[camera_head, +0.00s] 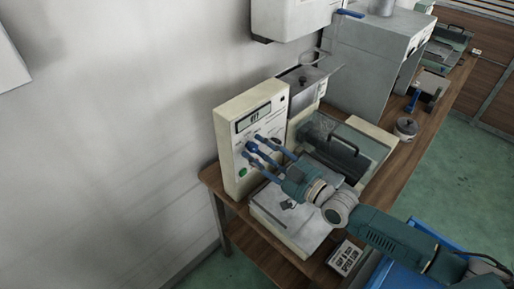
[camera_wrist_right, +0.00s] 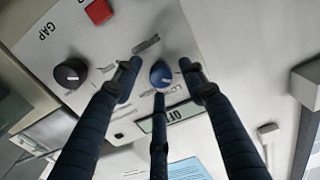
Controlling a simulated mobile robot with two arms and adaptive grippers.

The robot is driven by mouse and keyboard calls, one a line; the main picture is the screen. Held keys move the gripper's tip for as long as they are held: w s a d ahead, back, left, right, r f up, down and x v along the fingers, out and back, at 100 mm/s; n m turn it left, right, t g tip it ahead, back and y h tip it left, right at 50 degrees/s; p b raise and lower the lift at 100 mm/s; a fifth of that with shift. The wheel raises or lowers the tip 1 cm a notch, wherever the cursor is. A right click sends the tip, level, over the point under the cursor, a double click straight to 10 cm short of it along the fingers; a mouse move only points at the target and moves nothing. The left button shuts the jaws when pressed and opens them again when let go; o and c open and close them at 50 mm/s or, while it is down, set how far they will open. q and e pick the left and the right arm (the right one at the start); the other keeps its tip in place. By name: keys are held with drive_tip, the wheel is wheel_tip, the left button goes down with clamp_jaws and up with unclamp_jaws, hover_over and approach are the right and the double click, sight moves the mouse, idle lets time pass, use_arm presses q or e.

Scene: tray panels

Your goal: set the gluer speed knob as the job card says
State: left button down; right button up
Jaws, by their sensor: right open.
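The gluer's cream control panel (camera_head: 232,147) stands upright against the wall, with a small display (camera_head: 253,117) near its top. In the right wrist view the display (camera_wrist_right: 160,122) seems to read OFF, upside down. A round blue knob (camera_wrist_right: 162,75) with a pale mark sits on the panel; its label is not readable. A black knob (camera_wrist_right: 71,74) sits beside the word GAP. My right gripper (camera_wrist_right: 160,80) is open, its blue fingers spread around the blue knob without a visible grip.
A red button (camera_wrist_right: 98,11) is on the panel, and a green button (camera_head: 242,172) shows in the head view. The gluer tray (camera_head: 290,215) lies below my right arm. A lidded pot (camera_head: 405,128) and other machines stand further along the wooden bench (camera_head: 440,103).

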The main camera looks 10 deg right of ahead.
drive_tip(key=shift+w+a, duration=0.25)
drive_tip(key=shift+w, duration=0.05)
drive_tip(key=shift+c, duration=0.8)
clamp_jaws()
use_arm(q)
drive_tip(key=shift+w+d+r, duration=0.1)
drive_tip(key=shift+w+d, duration=0.05)
use_arm(e)
drive_tip(key=shift+m, duration=0.3)
drive_tip(key=m+b, duration=0.1)
drive_tip(key=m, duration=0.2)
drive_tip(key=shift+f+m, duration=0.1)
drive_tip(key=shift+m, duration=0.2)
use_arm(q)
drive_tip(key=f+b, duration=0.1)
drive_tip(key=f, duration=0.1)
drive_tip(key=shift+w+f+b, duration=0.3)
drive_tip(key=shift+f+b, duration=0.05)
use_arm(e)
drive_tip(key=m, duration=0.5)
drive_tip(key=shift+m, duration=0.4)
